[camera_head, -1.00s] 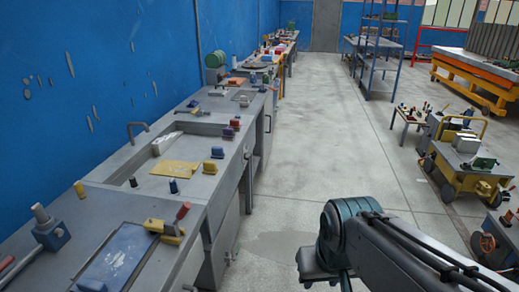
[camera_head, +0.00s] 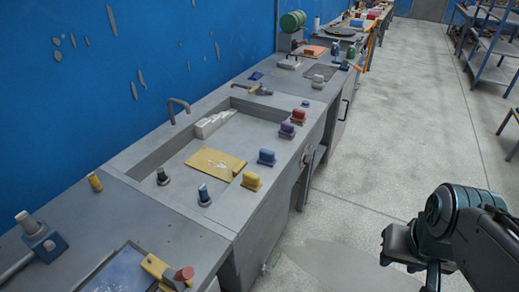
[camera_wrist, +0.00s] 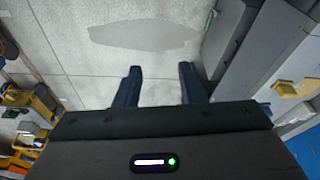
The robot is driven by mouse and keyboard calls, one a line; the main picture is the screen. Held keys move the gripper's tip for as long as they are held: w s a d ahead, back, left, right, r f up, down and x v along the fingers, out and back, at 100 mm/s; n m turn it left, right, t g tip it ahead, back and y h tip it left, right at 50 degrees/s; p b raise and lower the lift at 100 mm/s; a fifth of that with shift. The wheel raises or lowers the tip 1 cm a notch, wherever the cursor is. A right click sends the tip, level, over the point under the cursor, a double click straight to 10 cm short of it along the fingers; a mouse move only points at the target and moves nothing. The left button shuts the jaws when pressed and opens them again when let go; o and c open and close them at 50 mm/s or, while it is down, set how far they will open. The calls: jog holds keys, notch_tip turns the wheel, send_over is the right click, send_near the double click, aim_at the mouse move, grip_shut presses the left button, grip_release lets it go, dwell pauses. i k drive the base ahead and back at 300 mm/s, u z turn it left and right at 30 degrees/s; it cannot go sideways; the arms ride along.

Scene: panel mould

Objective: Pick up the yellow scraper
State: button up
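A flat yellow plate with white flecks (camera_head: 216,163) lies in the sink basin of the grey bench; it may be the yellow scraper. A small yellow block-like tool (camera_head: 251,181) stands on the basin's front rim, and I cannot tell for certain which one is the scraper. My gripper shows in the wrist view (camera_wrist: 159,72) with its two dark fingers apart and nothing between them. It points down over the floor, clear of the bench. In the head view my arm is at the lower right, away from both yellow things.
Blue (camera_head: 267,157), purple (camera_head: 287,130) and red (camera_head: 299,116) blocks line the basin's front rim. A tap (camera_head: 178,108) stands behind the basin. A blue tray (camera_head: 120,272) and a yellow-and-red tool (camera_head: 165,271) are at the near end. The floor (camera_head: 345,170) beside the bench is open.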

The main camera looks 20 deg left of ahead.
aim_at(251, 181)
jog(key=u, duration=0.65)
jog(key=i, duration=0.9)
jog(key=u, duration=0.8)
